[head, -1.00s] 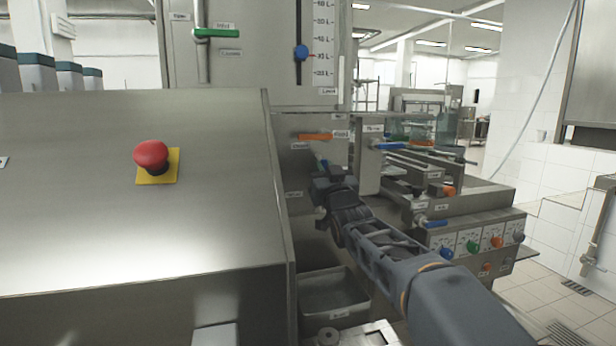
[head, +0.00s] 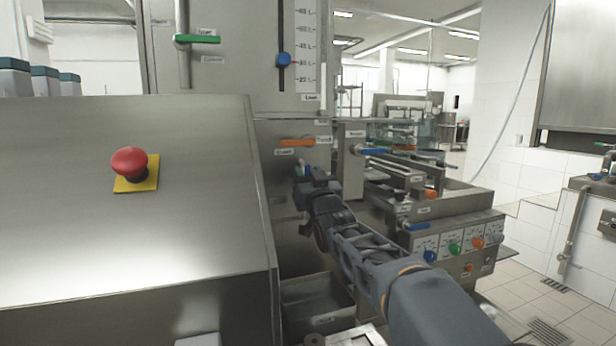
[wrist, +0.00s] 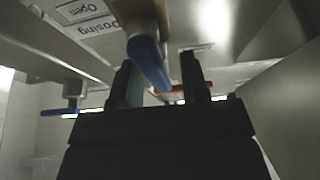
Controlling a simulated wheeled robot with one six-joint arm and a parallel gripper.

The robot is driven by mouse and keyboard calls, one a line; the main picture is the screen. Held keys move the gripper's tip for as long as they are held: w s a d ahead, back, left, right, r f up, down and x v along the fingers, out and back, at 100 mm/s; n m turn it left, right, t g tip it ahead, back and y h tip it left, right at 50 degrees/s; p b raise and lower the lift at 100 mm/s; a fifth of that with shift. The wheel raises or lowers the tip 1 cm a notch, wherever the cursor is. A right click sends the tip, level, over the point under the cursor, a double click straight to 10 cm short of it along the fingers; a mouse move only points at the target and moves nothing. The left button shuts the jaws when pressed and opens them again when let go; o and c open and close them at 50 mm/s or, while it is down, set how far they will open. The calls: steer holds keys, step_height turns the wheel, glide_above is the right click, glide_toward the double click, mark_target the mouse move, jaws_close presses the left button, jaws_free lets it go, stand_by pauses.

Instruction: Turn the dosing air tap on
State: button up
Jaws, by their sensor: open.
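A tap with a blue lever handle (wrist: 147,58) shows in the wrist view, beside a label (wrist: 98,25) reading "Dosing" and an "Open" label. My gripper (wrist: 158,64) is open, with one dark finger on each side of the blue handle. I cannot tell whether either finger touches it. In the head view my gripper (head: 306,180) is at the front of the machine panel, below an orange lever (head: 297,143). Only a bit of blue shows by the gripper there; the arm hides the rest of the tap.
Another blue-handled tap (wrist: 74,98) is at left in the wrist view. A second blue lever (head: 372,151) stands right of the gripper in the head view. A red emergency button (head: 129,163) is on the sloped cover. A metal bin (head: 318,305) sits below the arm.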

steer(key=v, duration=1.4)
steer(key=shift+b, duration=0.3)
steer(key=shift+w+d+r, duration=0.1)
steer(key=shift+r, duration=0.05)
steer(key=s+d+m+g+h+p, duration=0.1)
steer(key=s+d+g+h+p, duration=0.1)
steer(key=s+g+p, duration=0.7)
steer(key=s+d+m+g+h+p, duration=0.1)
steer(key=s+d+g+h+p, duration=0.2)
steer(key=s+g+p, duration=0.6)
steer(key=s+d+p, duration=0.1)
steer(key=d+p, duration=0.1)
steer(key=p, duration=0.9)
steer(key=shift+d, duration=0.2)
steer(key=shift+s, duration=0.1)
